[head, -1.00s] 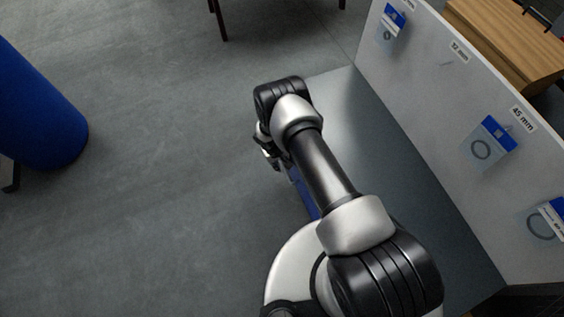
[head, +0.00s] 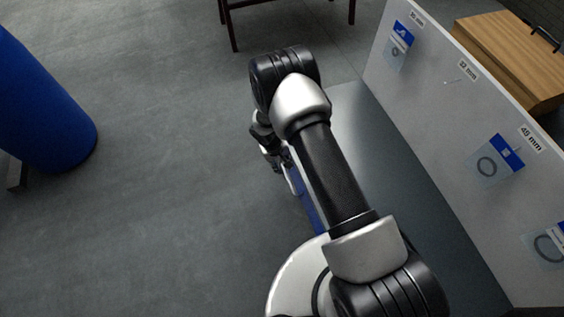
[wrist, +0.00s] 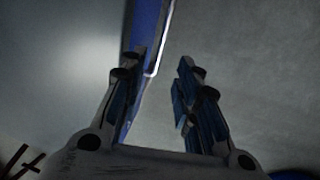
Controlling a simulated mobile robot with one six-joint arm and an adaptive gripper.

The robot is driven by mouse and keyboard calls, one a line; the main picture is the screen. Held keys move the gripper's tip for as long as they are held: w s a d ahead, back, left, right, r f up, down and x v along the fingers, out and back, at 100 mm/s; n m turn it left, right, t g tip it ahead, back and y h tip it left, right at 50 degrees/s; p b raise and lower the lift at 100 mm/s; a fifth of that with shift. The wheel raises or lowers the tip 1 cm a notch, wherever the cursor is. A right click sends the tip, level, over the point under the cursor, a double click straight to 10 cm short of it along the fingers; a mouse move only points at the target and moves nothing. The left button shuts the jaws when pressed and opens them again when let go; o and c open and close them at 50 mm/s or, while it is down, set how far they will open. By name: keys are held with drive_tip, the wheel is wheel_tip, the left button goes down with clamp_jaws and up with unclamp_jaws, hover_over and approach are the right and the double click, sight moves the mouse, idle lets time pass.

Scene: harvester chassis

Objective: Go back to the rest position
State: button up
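My gripper (wrist: 162,58) is open in the wrist view, with its two dark fingers apart and nothing held between them. Behind the fingers are a blue strip with a bright edge and grey surfaces. In the head view my arm reaches up from the bottom right and bends down at its far end. The gripper is mostly hidden there under the arm, left of the grey shelf and clear of the board.
A white board (head: 408,100) on the right holds bagged rings, including one bag (head: 494,160) under a "45 mm" label. A grey shelf (head: 375,140) lies before it. A blue cylinder (head: 40,110) stands at left. Open floor (head: 170,150) lies between. A wooden cabinet (head: 510,50) stands behind.

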drive_tip(key=d+r+m+t, duration=0.1)
drive_tip(key=d+r, duration=0.2)
drive_tip(key=r, duration=1.3)
drive_tip(key=d+r+m+t, duration=0.1)
drive_tip(key=d+r, duration=0.2)
drive_tip(key=r, duration=1.4)
drive_tip(key=s+d+r+m+y, duration=0.1)
drive_tip(key=s+d+r, duration=0.3)
drive_tip(key=s+r, duration=0.85)
drive_tip(key=s+r+t, duration=0.1)
drive_tip(key=s+r, duration=0.1)
drive_tip(key=s, duration=0.5)
drive_tip(key=s+r+t+y, duration=0.1)
drive_tip(key=s+r, duration=0.1)
drive_tip(key=s, duration=0.4)
drive_tip(key=shift+s+a+r, duration=0.25)
drive_tip(key=shift+s, duration=0.1)
